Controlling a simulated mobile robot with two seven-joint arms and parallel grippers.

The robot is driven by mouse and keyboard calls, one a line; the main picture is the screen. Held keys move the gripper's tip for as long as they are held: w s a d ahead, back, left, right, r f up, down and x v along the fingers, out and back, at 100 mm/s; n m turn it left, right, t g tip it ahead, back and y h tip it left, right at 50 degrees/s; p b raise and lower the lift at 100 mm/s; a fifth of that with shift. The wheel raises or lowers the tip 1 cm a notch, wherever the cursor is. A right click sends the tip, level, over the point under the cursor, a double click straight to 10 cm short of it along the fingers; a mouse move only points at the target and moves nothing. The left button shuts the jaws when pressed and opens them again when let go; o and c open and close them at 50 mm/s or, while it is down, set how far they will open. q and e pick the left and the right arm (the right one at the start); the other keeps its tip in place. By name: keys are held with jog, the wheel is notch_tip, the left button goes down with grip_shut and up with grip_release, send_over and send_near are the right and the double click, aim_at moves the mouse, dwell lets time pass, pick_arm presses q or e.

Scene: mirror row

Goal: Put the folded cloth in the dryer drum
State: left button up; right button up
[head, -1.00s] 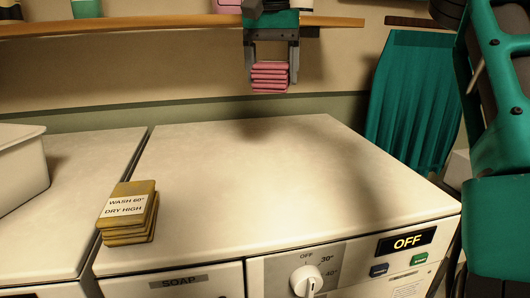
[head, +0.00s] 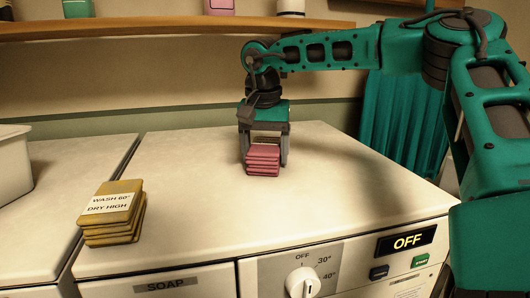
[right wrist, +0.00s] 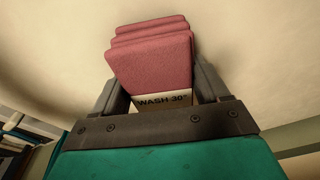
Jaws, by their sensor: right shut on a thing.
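A pink folded cloth (head: 263,160) is between the fingers of my right gripper (head: 264,155), which is shut on it at the back middle of the washer top. In the right wrist view the pink cloth (right wrist: 152,55) fills the space between the fingers, with a white label reading "WASH 30" on it. A yellow folded cloth (head: 115,215) with a label "WASH 60 DRY HIGH" lies at the front left of the washer top. The dryer drum is not recognisable in either view. My left gripper is out of view.
The washer (head: 190,185) has a soap drawer, a knob (head: 303,282) and a display reading "OFF" (head: 406,241). A white bin (head: 12,165) stands at the left. A shelf (head: 150,26) runs along the wall. A teal curtain (head: 380,110) hangs behind my right arm. The washer top's middle is clear.

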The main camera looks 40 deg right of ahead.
jog(key=o, duration=1.1)
